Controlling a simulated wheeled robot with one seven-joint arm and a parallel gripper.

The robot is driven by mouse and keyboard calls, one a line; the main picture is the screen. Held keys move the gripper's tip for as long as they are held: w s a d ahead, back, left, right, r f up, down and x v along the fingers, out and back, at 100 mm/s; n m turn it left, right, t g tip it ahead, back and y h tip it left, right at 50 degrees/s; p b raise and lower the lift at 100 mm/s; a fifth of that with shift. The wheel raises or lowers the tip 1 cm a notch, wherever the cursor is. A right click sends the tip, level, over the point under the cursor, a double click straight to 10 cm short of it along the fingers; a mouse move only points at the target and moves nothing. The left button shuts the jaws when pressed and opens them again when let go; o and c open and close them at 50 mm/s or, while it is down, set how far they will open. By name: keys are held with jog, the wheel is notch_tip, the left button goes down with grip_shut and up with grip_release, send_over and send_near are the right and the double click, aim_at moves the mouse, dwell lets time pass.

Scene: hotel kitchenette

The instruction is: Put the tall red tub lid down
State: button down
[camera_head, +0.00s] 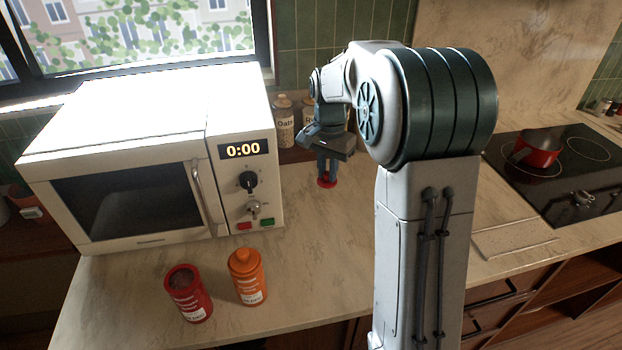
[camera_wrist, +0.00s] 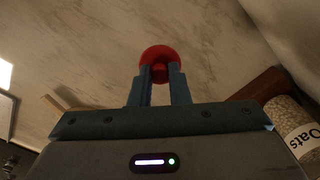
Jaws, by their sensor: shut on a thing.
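The red lid (camera_head: 327,182) is round and is held by my gripper (camera_head: 328,172), over or at the counter to the right of the microwave. In the wrist view the lid (camera_wrist: 159,57) sits between the two fingertips of my gripper (camera_wrist: 159,75), which are shut on its knob. I cannot tell whether the lid touches the counter. The tall red tub (camera_head: 188,293) stands upright and open on the counter in front of the microwave, with dark contents showing at its top.
An orange tub (camera_head: 248,278) with its lid on stands beside the red tub. The white microwave (camera_head: 140,160) fills the left. An oats jar (camera_head: 284,122) stands behind my gripper, also in the wrist view (camera_wrist: 292,125). A red pot (camera_head: 537,150) sits on the hob (camera_head: 560,185) at right.

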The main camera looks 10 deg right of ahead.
send_over(312, 193)
notch_tip(312, 193, down, 3)
jog(key=shift+f+p, duration=0.15)
jog(key=shift+p, duration=0.3)
jog(key=shift+f+p, duration=0.3)
jog(key=shift+f, duration=1.7)
jog(key=shift+f, duration=0.1)
jog(key=c, duration=1.4)
grip_release()
jog(key=shift+o, duration=0.2)
